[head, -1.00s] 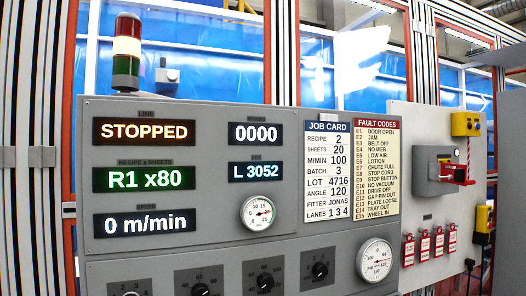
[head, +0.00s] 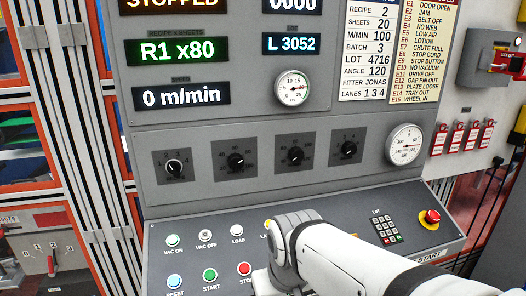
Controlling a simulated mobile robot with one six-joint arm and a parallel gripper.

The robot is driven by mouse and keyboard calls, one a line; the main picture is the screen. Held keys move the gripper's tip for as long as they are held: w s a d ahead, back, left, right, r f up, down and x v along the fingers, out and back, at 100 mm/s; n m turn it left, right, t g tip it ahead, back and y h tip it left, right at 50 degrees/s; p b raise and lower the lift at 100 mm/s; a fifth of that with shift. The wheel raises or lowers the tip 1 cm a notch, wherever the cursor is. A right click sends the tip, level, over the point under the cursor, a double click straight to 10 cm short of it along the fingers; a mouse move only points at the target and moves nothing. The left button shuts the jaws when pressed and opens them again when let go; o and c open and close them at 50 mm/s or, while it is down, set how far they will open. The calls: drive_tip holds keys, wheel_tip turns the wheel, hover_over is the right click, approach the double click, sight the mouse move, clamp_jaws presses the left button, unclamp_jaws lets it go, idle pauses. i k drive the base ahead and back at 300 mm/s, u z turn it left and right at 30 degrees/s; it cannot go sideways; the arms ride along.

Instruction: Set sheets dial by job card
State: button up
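The job card (head: 364,55) at upper right reads recipe 2, sheets 20, m/min 100. A row of four black dials sits on the grey panel: first dial (head: 174,168), second dial (head: 235,161), third dial (head: 295,155), fourth dial (head: 348,149). Their captions are too small to read, so I cannot tell by label which is the sheets dial. The green recipe and sheets display (head: 177,50) reads R1 x80. My white arm reaches in from the lower right, below the dials and apart from them. My gripper does not show.
Below the dials, a sloped desk carries several push buttons, including a green start button (head: 210,275), a keypad (head: 386,228) and a red emergency button (head: 429,218). Round gauges (head: 292,88) (head: 405,145) sit above and right of the dials. The space before the dials is clear.

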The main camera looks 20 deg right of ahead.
sight(236, 161)
drive_tip(key=z, duration=1.25)
drive_tip(key=k, duration=1.6)
drive_tip(key=u, duration=1.05)
drive_tip(key=i, duration=1)
drive_tip(key=u, duration=0.05)
